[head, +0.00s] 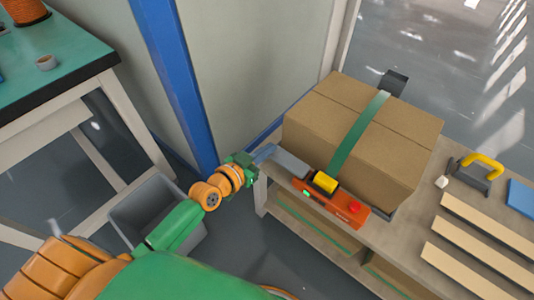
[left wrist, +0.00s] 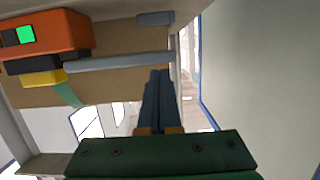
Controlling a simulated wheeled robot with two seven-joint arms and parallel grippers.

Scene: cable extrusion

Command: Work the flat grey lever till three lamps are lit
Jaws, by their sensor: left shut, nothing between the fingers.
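An orange strapping tool (head: 333,193) with a yellow part and a red knob sits at the near side of a cardboard box (head: 350,130). The flat grey lever (head: 291,162) sticks out from the tool to the left. In the left wrist view the tool (left wrist: 55,38) is upper left, with a grey bar (left wrist: 118,62) running right from it. One green lamp (left wrist: 27,34) is lit, with a dark square beside it. My left gripper (head: 268,151) is shut and empty at the lever's outer end; its dark blue fingertips (left wrist: 160,73) are close by. Contact cannot be told.
A green strap (head: 357,135) crosses the box. The box stands on a wooden bench (head: 405,235) with wooden slats and a yellow-handled tool (head: 480,172). A blue post (head: 180,80) and grey bin (head: 150,205) are near my left arm. A green-topped table (head: 50,60) is at left.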

